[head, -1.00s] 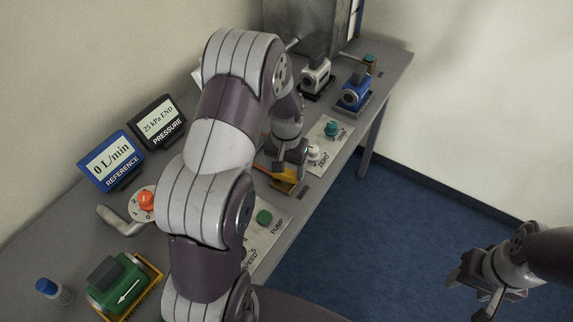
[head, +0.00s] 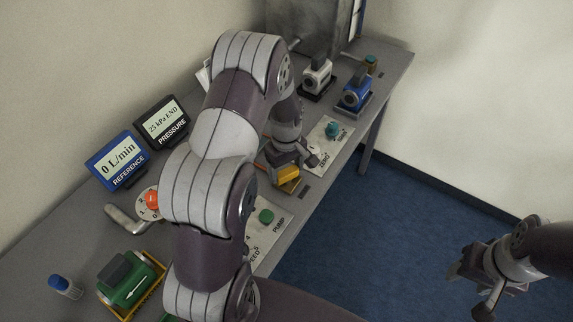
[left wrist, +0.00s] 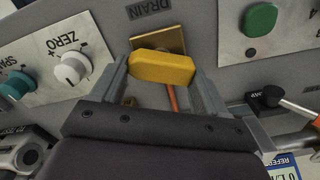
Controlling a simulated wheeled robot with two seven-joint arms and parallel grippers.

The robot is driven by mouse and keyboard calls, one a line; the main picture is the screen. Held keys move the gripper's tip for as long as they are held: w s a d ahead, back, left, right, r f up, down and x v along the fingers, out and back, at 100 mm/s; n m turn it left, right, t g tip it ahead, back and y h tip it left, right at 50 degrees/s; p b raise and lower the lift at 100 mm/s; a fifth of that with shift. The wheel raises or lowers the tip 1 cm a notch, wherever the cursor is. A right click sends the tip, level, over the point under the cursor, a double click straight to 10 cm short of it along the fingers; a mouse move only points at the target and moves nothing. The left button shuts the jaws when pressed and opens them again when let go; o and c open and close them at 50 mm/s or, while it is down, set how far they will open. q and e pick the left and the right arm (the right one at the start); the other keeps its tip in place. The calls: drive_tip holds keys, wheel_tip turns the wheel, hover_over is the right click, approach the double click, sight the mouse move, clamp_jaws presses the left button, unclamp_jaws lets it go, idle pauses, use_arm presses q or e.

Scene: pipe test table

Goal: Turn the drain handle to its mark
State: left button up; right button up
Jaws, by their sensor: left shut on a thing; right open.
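The yellow drain handle (left wrist: 162,68) lies between the two fingers of my left gripper (left wrist: 160,88) in the left wrist view. The gripper is shut on it. Behind the handle is a brass-coloured plate (left wrist: 158,44), under the DRAIN label (left wrist: 150,9). In the head view the handle (head: 288,173) shows beside my left gripper (head: 284,164), near the table's front edge. I cannot make out the handle's mark. My right gripper (head: 470,285) is open and empty, over the blue floor.
A ZERO knob (left wrist: 72,68) and a teal knob (head: 333,129) are close to the handle. The green PUMP knob (head: 266,216) is on the other side. A pressure display (head: 163,122) and a reference display reading 0 L/min (head: 117,160) stand behind my left arm.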

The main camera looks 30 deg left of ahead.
sight(286, 170)
use_arm(q)
drive_tip(key=n, duration=0.4)
drive_tip(key=shift+n+p, duration=0.4)
drive_tip(key=shift+n, duration=0.3)
drive_tip(key=o, duration=1.1)
drive_tip(key=shift+s, duration=0.1)
drive_tip(key=shift+c, duration=0.2)
wheel_tip(286, 170, up, 13)
drive_tip(key=b, duration=0.1)
drive_tip(key=shift+f, duration=0.1)
drive_tip(key=s+d+m+t, duration=0.1)
drive_tip(key=s+d+m, duration=0.7)
drive_tip(key=s+m, duration=0.5)
drive_tip(key=m, duration=0.4)
drive_tip(key=shift+s+d+m, duration=0.3)
drive_tip(key=shift+d, duration=0.05)
